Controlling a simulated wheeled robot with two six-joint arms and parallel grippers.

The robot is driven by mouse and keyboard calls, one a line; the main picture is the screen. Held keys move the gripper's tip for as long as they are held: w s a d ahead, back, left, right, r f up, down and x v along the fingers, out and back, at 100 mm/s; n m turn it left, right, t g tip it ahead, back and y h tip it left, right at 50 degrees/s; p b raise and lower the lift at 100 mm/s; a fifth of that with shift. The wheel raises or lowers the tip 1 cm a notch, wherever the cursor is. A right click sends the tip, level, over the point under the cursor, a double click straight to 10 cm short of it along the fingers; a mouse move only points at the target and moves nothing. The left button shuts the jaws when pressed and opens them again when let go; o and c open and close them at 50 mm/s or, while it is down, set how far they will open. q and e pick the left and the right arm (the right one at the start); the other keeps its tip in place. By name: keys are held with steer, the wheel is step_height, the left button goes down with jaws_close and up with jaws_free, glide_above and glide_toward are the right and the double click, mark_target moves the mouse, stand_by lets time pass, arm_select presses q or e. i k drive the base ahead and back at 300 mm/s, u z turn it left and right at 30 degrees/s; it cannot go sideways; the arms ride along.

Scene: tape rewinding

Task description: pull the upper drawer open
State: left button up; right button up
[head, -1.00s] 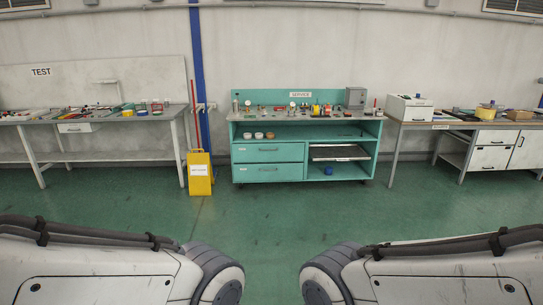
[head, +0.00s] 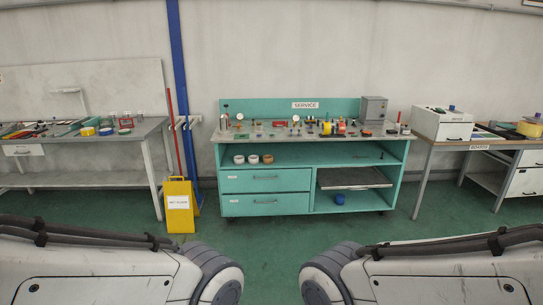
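The teal service bench stands ahead in the head view. Its upper drawer (head: 266,180) is on the bench's left side, below an open shelf, and looks shut flush with the front. Only the upper links of my two arms show at the bottom corners. Neither gripper is in view, so what they hold cannot be seen.
Tape rolls (head: 253,159) sit on the shelf above the drawers. A yellow floor sign (head: 179,205) stands left of the bench, near a blue post (head: 181,90). Tables flank both sides. The green floor (head: 270,250) before the bench is clear.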

mark_target(279, 179)
steer(key=i, duration=4)
steer(key=u, duration=0.1)
